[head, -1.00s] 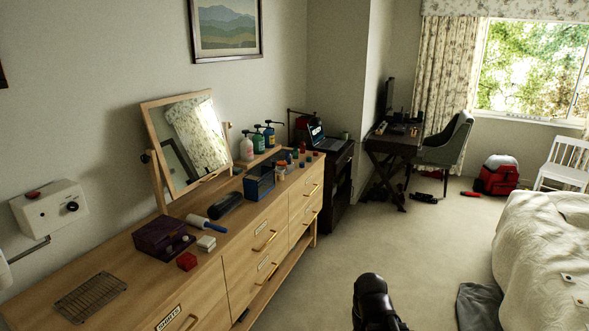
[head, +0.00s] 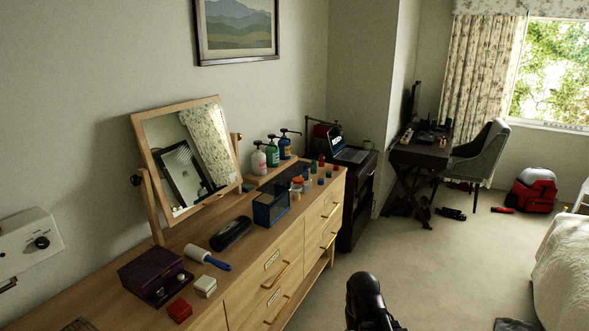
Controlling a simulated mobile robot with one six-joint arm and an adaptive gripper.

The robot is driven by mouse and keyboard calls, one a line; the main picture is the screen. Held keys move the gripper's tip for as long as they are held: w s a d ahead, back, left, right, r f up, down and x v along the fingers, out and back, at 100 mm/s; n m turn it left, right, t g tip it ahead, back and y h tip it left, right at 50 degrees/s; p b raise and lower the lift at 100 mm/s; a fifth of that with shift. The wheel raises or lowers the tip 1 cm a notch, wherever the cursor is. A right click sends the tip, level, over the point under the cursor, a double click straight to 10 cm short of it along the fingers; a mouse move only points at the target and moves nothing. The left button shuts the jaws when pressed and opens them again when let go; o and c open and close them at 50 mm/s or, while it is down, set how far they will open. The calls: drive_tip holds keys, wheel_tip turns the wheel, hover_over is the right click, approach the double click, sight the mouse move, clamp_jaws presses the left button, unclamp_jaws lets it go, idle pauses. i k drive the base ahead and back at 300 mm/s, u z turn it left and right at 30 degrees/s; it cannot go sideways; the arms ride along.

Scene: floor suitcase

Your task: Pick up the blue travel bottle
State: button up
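Several small bottles and jars stand at the far end of the wooden dresser (head: 290,238). A larger blue pump bottle (head: 285,148) stands against the wall beside a green pump bottle (head: 272,155) and a white pump bottle (head: 258,162). A dark part of my arm shows at the bottom centre, apart from the dresser. My gripper's fingers are not in view.
On the dresser are a tilting mirror (head: 187,160), a blue bin (head: 271,207), a black case (head: 231,234), a lint roller (head: 208,257), a purple box (head: 152,274) and a red box (head: 180,310). A dark cabinet (head: 357,200) stands beyond. Carpet (head: 420,270) is clear right of the dresser.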

sight(304, 171)
drive_tip(key=u, duration=0.05)
drive_tip(key=i, duration=1.55)
drive_tip(key=z, duration=0.05)
